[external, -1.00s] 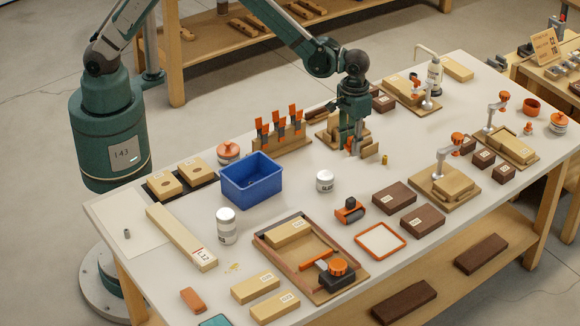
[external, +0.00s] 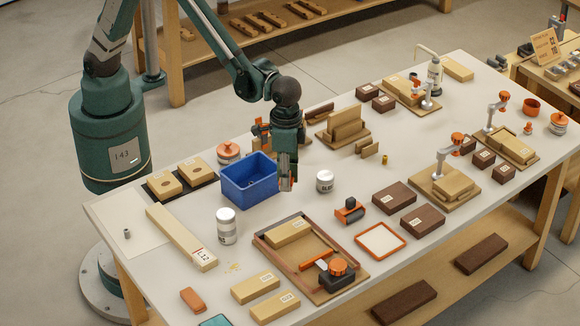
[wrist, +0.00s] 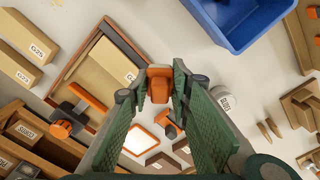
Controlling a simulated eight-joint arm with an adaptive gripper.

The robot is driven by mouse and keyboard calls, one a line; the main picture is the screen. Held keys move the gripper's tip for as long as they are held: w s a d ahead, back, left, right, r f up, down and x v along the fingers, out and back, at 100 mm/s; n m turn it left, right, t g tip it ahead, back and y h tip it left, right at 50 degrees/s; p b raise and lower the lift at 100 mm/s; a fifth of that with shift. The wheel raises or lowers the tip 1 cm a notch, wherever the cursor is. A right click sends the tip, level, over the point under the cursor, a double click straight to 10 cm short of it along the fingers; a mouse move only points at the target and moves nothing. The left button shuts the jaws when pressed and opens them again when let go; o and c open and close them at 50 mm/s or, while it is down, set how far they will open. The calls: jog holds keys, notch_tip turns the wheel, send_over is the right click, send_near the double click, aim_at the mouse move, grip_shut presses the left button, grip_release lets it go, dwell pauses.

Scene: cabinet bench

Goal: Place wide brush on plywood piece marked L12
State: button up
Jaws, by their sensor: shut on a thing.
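The long pale plywood piece marked L12 (external: 180,236) lies flat at the left of the bench, its label at the near end. My gripper (external: 288,186) is above the bench, just right of the blue bin. In the wrist view my gripper (wrist: 159,98) is shut on a small orange and tan thing, which looks like the wide brush (wrist: 159,84). The fingers hide much of it in the external view. The brush is clear of the plywood piece, which I cannot make out in the wrist view.
The blue bin (external: 250,183) stands between my gripper and the plywood piece. A white jar (external: 226,226) stands right of the plywood, another jar (external: 325,181) near my gripper. A framed tray (external: 268,240) holds a block and an orange-knobbed tool.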

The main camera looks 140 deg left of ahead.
jog(key=s+d+m, duration=0.3)
jog(key=d+m, duration=0.2)
jog(key=d, duration=1.2)
jog(key=m, duration=0.4)
send_over(179, 233)
jog(key=shift+r+b, duration=0.45)
jog(key=shift+f, duration=0.1)
jog(key=shift+f+b, duration=0.45)
jog(key=shift+f, duration=2.4)
jog(key=shift+f+b, duration=0.3)
jog(key=shift+f, duration=1.75)
jog(key=shift+f, duration=0.15)
